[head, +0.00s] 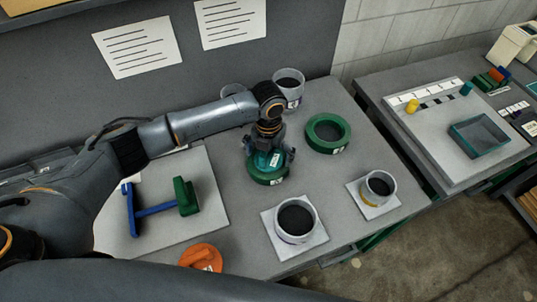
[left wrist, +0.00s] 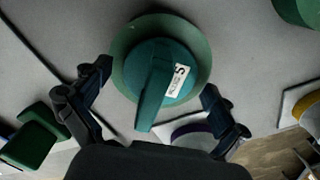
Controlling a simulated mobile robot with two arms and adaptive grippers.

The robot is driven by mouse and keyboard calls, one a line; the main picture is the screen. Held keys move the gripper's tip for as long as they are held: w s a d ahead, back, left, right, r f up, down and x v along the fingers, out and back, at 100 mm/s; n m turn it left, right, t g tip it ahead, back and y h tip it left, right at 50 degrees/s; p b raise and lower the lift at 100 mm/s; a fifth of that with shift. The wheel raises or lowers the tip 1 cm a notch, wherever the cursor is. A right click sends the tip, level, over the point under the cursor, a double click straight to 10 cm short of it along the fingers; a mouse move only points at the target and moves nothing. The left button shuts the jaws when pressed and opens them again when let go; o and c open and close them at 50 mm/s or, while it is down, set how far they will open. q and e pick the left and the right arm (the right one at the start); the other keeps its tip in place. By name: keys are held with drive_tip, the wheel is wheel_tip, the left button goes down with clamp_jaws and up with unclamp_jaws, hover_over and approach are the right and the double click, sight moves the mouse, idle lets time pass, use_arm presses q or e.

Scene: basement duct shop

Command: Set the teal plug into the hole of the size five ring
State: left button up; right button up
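The teal plug (head: 264,158), with a bar handle and a white label showing a 5, also shows in the left wrist view (left wrist: 150,92). It sits within the outline of a green ring (head: 266,179), whose rim surrounds it in the left wrist view (left wrist: 133,38). I cannot tell how deep it is seated. The ring's label is too small to read. My left gripper (head: 269,153) is above the plug, pointing down. In the left wrist view its fingers (left wrist: 157,78) are spread, one each side of the plug, with gaps showing. My right gripper is not in view.
Another green ring (head: 328,133) lies just right. Grey-white cups stand in front (head: 295,220), at right (head: 377,187) and behind (head: 289,88). A blue and green piece (head: 155,208) lies left, an orange piece (head: 202,257) at the front edge. A second table (head: 460,150) stands right.

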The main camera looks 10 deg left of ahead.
sight(268, 159)
use_arm(q)
wheel_tip(268, 159, up, 12)
idle(0.7)
drive_tip(key=shift+f, duration=0.1)
idle(0.3)
